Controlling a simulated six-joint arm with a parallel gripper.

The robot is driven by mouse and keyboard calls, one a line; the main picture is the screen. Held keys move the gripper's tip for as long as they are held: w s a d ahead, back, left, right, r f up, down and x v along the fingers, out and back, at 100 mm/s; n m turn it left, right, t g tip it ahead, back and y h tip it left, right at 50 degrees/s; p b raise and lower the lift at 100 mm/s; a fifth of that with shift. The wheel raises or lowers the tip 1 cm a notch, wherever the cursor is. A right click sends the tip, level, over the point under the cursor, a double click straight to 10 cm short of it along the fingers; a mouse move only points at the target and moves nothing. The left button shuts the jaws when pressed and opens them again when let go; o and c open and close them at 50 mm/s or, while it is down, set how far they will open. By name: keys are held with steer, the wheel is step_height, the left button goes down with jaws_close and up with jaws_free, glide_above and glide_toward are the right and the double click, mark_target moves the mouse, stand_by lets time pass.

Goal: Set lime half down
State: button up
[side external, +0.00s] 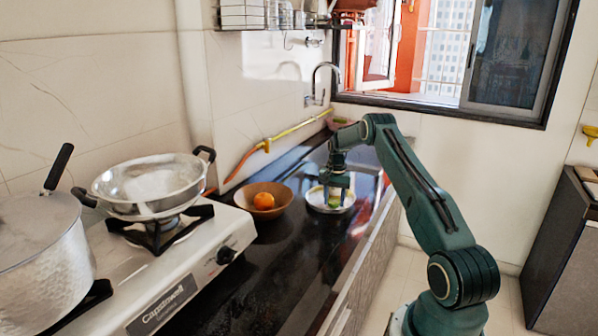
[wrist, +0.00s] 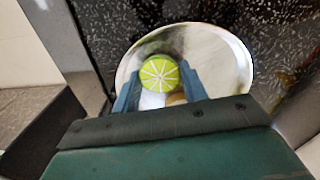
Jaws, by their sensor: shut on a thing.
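The lime half (wrist: 159,75) shows its pale green cut face with white segment lines in the wrist view. My gripper (wrist: 160,88) is shut on it, one finger on each side. In the side view my gripper (side external: 334,188) points down over a round metal plate (side external: 321,207), with a bit of green between the fingers. The plate (wrist: 228,62) lies behind and beneath the lime half in the wrist view. I cannot tell whether the lime half touches the plate. A whitish and a tan patch show between the fingers below the lime half; I cannot tell what they are.
A brown bowl (side external: 279,203) with an orange fruit (side external: 264,201) stands left of the plate on the black counter (side external: 265,270). A stove with a metal pan (side external: 150,184) and a large pot (side external: 40,245) is farther left. A tap (side external: 316,85) rises behind.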

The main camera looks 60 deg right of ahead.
mark_target(334, 201)
steer(key=shift+f, duration=0.1)
steer(key=o, duration=1)
step_height(334, 201, up, 12)
steer(key=shift+r, duration=0.15)
stand_by(0.6)
